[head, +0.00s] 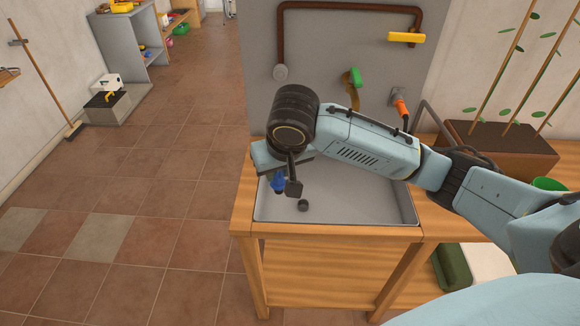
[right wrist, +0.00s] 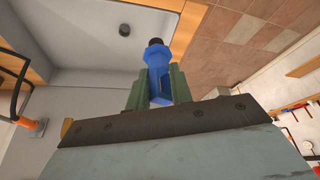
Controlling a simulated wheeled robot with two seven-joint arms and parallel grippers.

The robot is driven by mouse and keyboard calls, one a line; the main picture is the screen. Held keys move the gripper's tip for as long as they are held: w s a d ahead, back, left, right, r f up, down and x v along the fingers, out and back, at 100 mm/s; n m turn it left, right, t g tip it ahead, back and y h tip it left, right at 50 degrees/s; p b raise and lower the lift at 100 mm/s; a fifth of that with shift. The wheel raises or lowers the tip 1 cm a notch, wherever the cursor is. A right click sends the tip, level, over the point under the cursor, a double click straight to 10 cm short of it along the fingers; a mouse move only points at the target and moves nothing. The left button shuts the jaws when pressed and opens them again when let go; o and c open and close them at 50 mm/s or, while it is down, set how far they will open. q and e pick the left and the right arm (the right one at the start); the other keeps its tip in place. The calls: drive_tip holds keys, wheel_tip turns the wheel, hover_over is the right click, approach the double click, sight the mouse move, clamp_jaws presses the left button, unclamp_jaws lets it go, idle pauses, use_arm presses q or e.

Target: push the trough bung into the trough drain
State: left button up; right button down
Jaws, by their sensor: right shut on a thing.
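The trough bung (right wrist: 160,62), a blue piece with a black tip, is held between the green fingers of my right gripper (right wrist: 157,86). The black tip points away from the gripper. In the head view the bung (head: 278,183) shows as a small blue piece over the left part of the grey trough (head: 345,207). The trough drain, a dark round spot (head: 303,205), lies in the trough floor to the right of the bung; it also shows in the right wrist view (right wrist: 124,30). The bung is apart from the drain. My left gripper is out of view.
The trough sits in a wooden bench (head: 330,240) against a grey panel (head: 330,70) with a brown pipe, a yellow handle (head: 406,38), a green-handled tap (head: 355,78) and an orange fitting (head: 399,104). A planter (head: 500,145) stands right.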

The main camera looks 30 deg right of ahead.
use_arm(q)
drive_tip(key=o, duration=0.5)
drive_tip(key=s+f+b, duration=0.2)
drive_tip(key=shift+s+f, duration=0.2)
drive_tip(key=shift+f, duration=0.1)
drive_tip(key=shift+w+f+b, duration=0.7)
drive_tip(key=shift+b, duration=0.1)
use_arm(e)
drive_tip(key=w+d+f+m+h, duration=0.1)
drive_tip(key=w+d+f+m, duration=0.2)
drive_tip(key=d+f, duration=0.3)
drive_tip(key=w+d+f+m+h, duration=0.1)
drive_tip(key=w+d+f+m, duration=0.2)
drive_tip(key=w+d+f, duration=0.3)
drive_tip(key=shift+w+d+f+g, duration=0.25)
drive_tip(key=shift+d+f+g, duration=0.15)
drive_tip(key=shift+f, duration=1.95)
